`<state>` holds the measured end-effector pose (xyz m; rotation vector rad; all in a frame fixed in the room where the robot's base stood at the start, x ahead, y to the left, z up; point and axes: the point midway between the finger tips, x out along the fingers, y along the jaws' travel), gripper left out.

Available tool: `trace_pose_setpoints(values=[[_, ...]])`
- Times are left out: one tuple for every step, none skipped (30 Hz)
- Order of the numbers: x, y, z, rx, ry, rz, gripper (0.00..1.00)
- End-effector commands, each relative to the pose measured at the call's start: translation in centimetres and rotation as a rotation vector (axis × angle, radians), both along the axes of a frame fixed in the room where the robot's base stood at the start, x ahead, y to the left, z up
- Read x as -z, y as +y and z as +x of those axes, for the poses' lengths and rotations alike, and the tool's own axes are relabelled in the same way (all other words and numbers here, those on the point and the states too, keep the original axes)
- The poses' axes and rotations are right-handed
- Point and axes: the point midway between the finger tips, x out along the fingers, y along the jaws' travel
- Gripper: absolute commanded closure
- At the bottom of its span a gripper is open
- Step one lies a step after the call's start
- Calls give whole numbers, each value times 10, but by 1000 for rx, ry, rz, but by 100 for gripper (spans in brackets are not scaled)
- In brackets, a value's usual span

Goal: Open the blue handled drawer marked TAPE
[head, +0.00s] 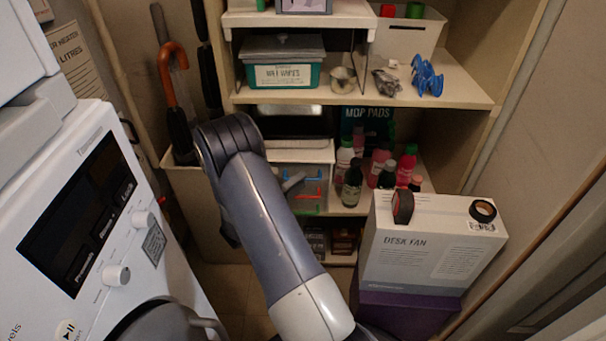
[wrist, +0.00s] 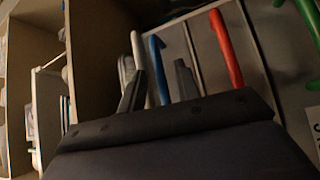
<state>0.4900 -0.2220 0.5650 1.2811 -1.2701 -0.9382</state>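A white drawer unit (head: 300,154) with coloured bar handles stands on a middle shelf, partly behind my arm in the head view. In the wrist view a blue handle (wrist: 158,70) shows, with a red handle (wrist: 226,48) to its right and a pale handle (wrist: 138,50) to its left. My gripper (wrist: 158,82) is open, its two dark fingers on either side of the lower part of the blue handle. I cannot tell whether they touch it. No TAPE label is readable. The drawer under the blue handle looks shut.
A green handle (wrist: 308,28) is at the wrist view's right edge. In the head view bottles (head: 352,184) stand right of the drawers. A desk fan box (head: 430,250) with tape rolls is at right, a washing machine (head: 90,220) at left.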

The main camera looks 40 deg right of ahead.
Motion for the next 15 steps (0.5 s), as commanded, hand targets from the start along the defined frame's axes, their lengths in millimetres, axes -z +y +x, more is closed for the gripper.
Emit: trace_pose_setpoints(values=[[-3,-8,1,3,0,0,69],[-4,-11,1,3,0,1,69],[-4,-15,2,2,0,1,69],[-4,-17,2,1,1,0,69],[-4,-19,2,1,1,0,69],[-4,-21,2,2,1,0,69],[-4,-23,3,1,1,0,69],[-3,-23,3,1,1,0,69],[-3,-24,3,0,0,0,69],[-3,-24,3,0,0,0,69],[-3,-24,3,0,0,0,69],[-3,-24,3,-1,0,0,69],[-3,-24,3,-1,0,1,69],[-3,-24,3,0,0,1,69],[-3,-24,3,0,0,1,69]])
